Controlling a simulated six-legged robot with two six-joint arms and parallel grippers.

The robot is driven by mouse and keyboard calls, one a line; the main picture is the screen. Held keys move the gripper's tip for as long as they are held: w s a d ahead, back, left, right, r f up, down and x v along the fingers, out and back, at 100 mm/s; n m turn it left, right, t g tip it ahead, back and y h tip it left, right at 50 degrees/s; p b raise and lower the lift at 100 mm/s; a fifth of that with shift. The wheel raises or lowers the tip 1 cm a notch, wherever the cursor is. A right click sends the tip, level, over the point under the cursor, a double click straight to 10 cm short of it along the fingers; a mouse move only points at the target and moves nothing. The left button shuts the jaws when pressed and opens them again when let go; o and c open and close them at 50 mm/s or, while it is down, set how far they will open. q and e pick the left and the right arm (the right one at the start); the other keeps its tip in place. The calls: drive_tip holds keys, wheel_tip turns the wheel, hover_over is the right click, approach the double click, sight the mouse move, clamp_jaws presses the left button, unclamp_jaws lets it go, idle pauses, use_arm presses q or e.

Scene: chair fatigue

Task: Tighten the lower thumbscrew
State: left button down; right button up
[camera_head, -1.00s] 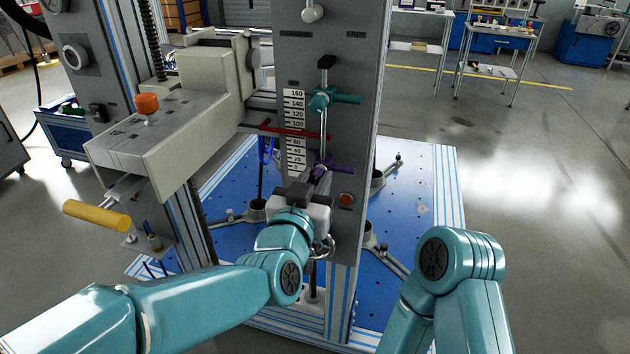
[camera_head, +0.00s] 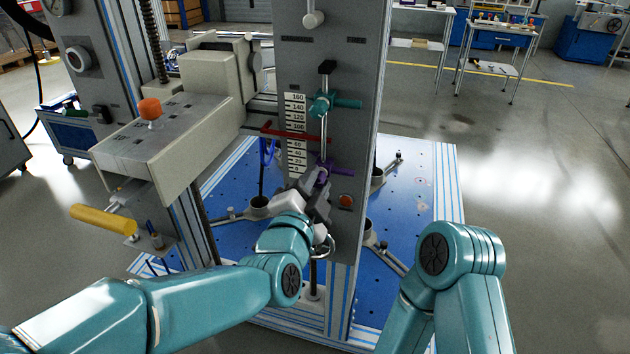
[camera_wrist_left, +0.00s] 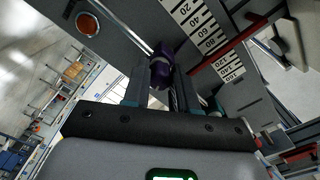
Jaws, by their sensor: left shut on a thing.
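The lower thumbscrew (camera_head: 338,172) is purple and sits on the upright rod at the low end of the number scale, on the grey column face. My left gripper (camera_head: 316,186) reaches it from below and is shut on it. In the left wrist view the purple thumbscrew (camera_wrist_left: 161,70) lies between the two fingers of my left gripper (camera_wrist_left: 162,82), and part of it is hidden by them. A teal upper thumbscrew (camera_head: 322,102) sits higher on the same rod, apart from the gripper. My right gripper is out of view.
A red pointer (camera_head: 290,131) crosses the scale (camera_head: 295,115) just above the gripper. An orange button (camera_head: 345,201) is close by on the right. A beige box (camera_head: 150,135) with a yellow handle (camera_head: 103,219) juts out at left. The blue base plate (camera_head: 410,190) lies below.

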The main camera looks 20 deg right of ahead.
use_arm(q)
drive_tip(key=m+p, duration=0.2)
drive_tip(key=m, duration=0.8)
drive_tip(key=shift+m, duration=0.5)
drive_tip(key=c, duration=0.9)
unclamp_jaws()
drive_tip(key=v, duration=1.6)
drive_tip(key=shift+s+a, duration=0.15)
